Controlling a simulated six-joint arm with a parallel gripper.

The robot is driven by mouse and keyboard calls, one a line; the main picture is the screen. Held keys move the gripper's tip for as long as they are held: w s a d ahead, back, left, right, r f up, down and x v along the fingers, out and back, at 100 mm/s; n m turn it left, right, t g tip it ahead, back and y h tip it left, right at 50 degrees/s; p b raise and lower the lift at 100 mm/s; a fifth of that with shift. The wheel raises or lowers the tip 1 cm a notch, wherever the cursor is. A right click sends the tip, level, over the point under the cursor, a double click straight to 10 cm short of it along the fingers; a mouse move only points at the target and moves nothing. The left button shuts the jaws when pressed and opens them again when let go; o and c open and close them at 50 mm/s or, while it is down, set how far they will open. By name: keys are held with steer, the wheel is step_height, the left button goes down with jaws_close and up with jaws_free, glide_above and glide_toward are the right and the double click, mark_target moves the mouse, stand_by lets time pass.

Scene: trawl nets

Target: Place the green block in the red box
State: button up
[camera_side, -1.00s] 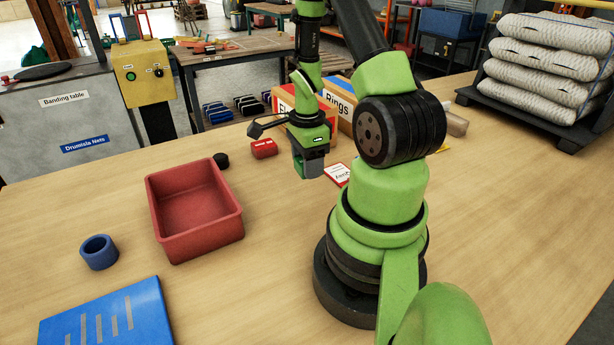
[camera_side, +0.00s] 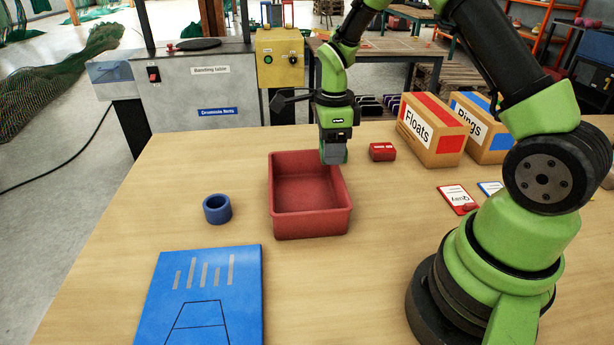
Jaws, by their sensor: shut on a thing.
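The red box (camera_side: 310,222) is an open tray standing on the wooden table, left of my arm; its inside looks empty. My gripper (camera_side: 334,158) points down at the box's far right corner, with its fingertips overlapping the far rim in the picture. I cannot tell its exact height over the box. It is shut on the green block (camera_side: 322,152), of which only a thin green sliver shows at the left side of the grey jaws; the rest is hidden.
A blue ring (camera_side: 217,209) and a blue folder (camera_side: 203,295) lie left and front of the box. A small red block (camera_side: 382,152) sits right of the gripper. The Floats carton (camera_side: 431,130) and Rings carton (camera_side: 480,128) stand behind, with cards (camera_side: 458,199) nearer.

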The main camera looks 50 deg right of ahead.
glide_toward(304, 202)
steer(key=shift+f, duration=3.4)
steer(key=shift+f, duration=0.1)
steer(key=o, duration=0.9)
steer(key=shift+o, duration=0.2)
